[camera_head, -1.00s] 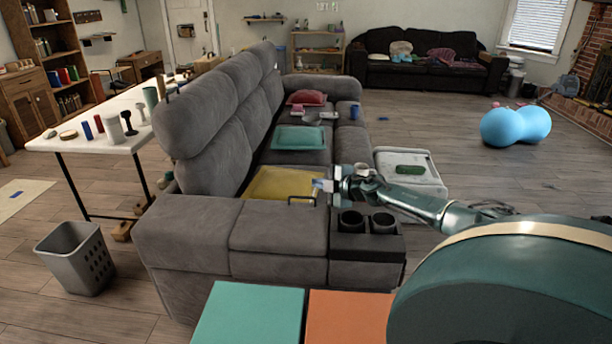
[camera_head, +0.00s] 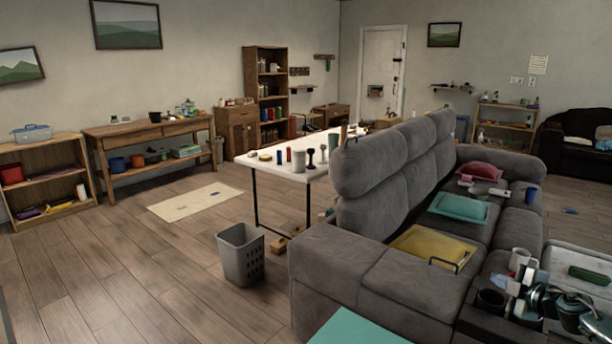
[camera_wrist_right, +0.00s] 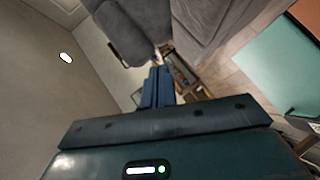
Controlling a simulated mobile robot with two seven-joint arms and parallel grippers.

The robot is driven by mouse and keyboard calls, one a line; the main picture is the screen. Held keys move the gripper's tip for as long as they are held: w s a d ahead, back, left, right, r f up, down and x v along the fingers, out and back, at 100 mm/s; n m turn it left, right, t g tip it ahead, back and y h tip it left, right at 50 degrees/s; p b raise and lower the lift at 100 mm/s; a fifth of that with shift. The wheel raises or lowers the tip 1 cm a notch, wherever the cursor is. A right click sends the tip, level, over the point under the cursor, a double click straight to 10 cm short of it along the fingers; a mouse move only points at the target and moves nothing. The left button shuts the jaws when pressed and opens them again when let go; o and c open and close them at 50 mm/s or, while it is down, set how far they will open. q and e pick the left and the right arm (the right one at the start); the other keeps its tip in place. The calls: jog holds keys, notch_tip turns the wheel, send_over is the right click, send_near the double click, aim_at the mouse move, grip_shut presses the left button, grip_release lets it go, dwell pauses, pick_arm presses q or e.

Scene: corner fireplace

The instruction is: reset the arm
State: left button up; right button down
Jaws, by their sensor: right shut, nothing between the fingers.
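My right arm shows at the lower right of the head view, its shiny links in front of the grey sofa (camera_head: 345,255). My right gripper (camera_head: 522,284) is near the sofa's front armrest and the dark cup holder (camera_head: 491,300). In the right wrist view the blue fingers (camera_wrist_right: 157,84) are together, with nothing seen between them. The wrist picture is tilted, with grey upholstery beyond the fingertips. My left gripper is not in view.
A white table (camera_head: 262,166) with several small items stands behind the sofa. A grey basket (camera_head: 241,254) is on the floor. The wooden floor (camera_head: 130,270) at left is mostly clear.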

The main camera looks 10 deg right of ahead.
jog(key=s+a+f+m+y+p, duration=0.1)
jog(key=s+a+f, duration=0.25)
jog(key=a, duration=0.55)
jog(key=s+a+f+m+y+p, duration=0.1)
jog(key=s+a+f, duration=0.1)
jog(key=a+f, duration=0.45)
jog(key=s+a+f+m+y+p, duration=0.1)
jog(key=s+a+f, duration=0.15)
jog(key=a, duration=0.75)
pick_arm(q)
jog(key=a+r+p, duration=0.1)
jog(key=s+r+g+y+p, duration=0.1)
jog(key=p, duration=0.1)
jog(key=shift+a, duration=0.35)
pick_arm(e)
jog(key=s+a+r+m+g, duration=0.3)
jog(key=s+a+m, duration=0.4)
jog(key=s+a, duration=1.1)
jog(key=shift+s+a+r+m+y, duration=0.15)
jog(key=shift+s+a+m+y, duration=0.15)
jog(key=shift+s, duration=0.1)
